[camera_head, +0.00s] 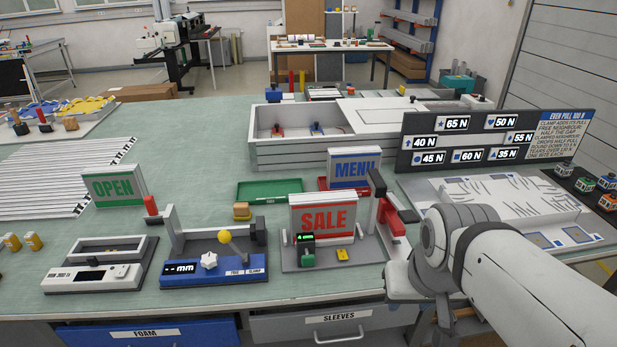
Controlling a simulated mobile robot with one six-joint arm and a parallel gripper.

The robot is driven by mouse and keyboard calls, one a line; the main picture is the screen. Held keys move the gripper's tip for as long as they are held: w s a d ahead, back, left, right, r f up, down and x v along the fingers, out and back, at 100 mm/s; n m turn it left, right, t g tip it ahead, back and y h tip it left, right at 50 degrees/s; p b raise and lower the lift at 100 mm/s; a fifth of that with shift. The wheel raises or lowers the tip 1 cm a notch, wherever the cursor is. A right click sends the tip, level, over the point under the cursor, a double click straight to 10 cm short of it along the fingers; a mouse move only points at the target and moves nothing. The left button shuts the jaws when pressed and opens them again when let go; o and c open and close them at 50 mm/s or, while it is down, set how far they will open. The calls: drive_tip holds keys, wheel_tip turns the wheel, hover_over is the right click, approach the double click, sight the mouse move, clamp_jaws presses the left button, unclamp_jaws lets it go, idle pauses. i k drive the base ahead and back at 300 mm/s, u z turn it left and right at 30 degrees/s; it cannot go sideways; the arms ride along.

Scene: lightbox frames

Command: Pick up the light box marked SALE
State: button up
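The light box marked SALE (323,222) is a pale box with red letters on its front. It stands upright on a grey fixture base (362,257) near the front middle of the bench. A small green unit (306,252) stands in front of its lower left corner and covers part of it. A grey post with a black top and a red lever (392,217) stand to its right. My arm comes in from the right, its wrist close to the right of this fixture. I cannot make out gripper fingers there, nor anything held.
The OPEN box (114,187) stands at the left and the MENU box (355,168) behind SALE. A blue fixture (213,272) is close on the left. A green tray (269,189) lies behind; a dark sign panel (455,142) stands at the right.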

sight(326, 214)
drive_tip(key=u, duration=0.2)
drive_tip(key=i, duration=0.75)
drive_tip(key=u, duration=0.5)
drive_tip(key=k, duration=0.9)
drive_tip(key=u, duration=0.2)
drive_tip(key=i, duration=0.9)
drive_tip(key=z, duration=0.05)
